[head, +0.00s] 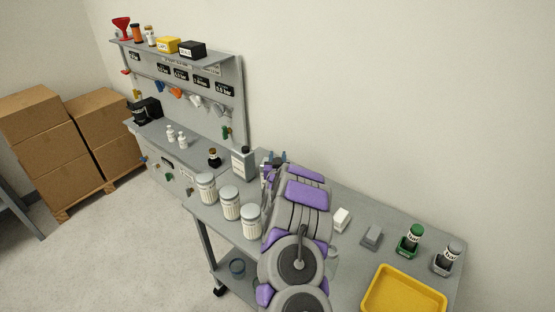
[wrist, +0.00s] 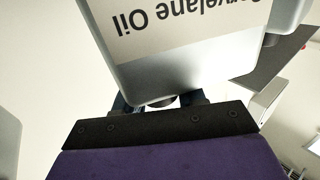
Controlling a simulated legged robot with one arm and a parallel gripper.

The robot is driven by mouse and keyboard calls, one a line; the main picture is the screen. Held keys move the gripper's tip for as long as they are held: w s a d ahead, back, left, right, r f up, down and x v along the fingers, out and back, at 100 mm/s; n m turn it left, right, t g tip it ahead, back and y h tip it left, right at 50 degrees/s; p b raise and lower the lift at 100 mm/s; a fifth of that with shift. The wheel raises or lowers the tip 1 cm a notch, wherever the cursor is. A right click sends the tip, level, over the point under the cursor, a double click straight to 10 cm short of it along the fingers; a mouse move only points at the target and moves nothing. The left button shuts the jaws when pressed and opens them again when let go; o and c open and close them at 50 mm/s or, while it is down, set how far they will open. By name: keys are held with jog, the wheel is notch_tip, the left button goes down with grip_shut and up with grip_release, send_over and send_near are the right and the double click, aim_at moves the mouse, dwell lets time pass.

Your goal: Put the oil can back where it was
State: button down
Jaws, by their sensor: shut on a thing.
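The oil can (head: 243,163) is a grey, upright can with a pale label and a dark cap, near the far end of the cart top. In the wrist view the oil can (wrist: 190,60) fills the upper middle, its label upside down and reading "Oil". My gripper (head: 272,162) is just right of the can in the head view, partly behind my arm. In the wrist view my gripper (wrist: 160,103) is shut on the can, with the fingertips mostly hidden by it. I cannot tell whether the can's base touches the surface below.
Three white-lidded jars (head: 229,203) stand along the cart's left edge. A small dark bottle (head: 214,157) is left of the can. A pegboard station (head: 190,95) stands beyond.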

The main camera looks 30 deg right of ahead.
jog(key=c, duration=0.7)
grip_release()
jog(key=shift+o, duration=0.2)
jog(key=shift+s, duration=0.1)
jog(key=p+v, duration=0.2)
jog(key=v, duration=1)
